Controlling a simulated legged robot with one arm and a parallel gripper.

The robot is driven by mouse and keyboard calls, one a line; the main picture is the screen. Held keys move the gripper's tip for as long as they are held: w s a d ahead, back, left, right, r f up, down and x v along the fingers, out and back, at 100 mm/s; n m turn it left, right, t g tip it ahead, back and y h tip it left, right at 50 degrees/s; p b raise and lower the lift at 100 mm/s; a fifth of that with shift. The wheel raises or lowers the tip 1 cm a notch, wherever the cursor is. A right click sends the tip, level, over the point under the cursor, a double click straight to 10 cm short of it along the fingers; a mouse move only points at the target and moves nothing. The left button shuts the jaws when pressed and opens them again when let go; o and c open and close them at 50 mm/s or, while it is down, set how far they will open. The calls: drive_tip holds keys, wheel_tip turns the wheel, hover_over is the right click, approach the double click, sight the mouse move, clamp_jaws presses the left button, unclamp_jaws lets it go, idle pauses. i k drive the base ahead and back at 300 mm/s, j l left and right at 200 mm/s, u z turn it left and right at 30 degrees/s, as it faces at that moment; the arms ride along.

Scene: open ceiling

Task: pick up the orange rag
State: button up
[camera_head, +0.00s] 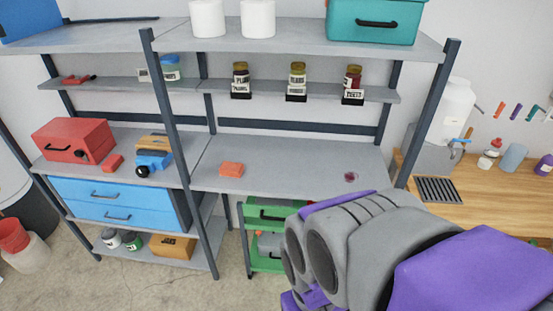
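A small folded orange cloth (231,169), which looks like the orange rag, lies flat on the grey middle shelf (275,180), left of its centre. My arm, grey and purple, fills the lower right of the view, in front of the shelf's right side. My gripper's fingers cannot be made out, and nothing visible touches the cloth.
A smaller red-orange item (113,163) lies by a red toolbox (73,139) on the left shelf, near a blue-and-orange tool (153,155). Jars (297,80) stand on the narrow upper shelf. A dark upright post (180,155) stands left of the cloth. A dark red spot (351,177) marks the shelf's right side.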

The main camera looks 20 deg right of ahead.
sight(230, 169)
drive_tip(key=i+j+z, duration=0.35)
drive_tip(key=j, duration=0.3)
drive_tip(key=i+j+z, duration=0.15)
drive_tip(key=j, duration=0.25)
drive_tip(key=i+j+z, duration=0.2)
drive_tip(key=j, duration=0.15)
drive_tip(key=i+j+z, duration=0.15)
drive_tip(key=j, duration=0.25)
drive_tip(key=i, duration=0.3)
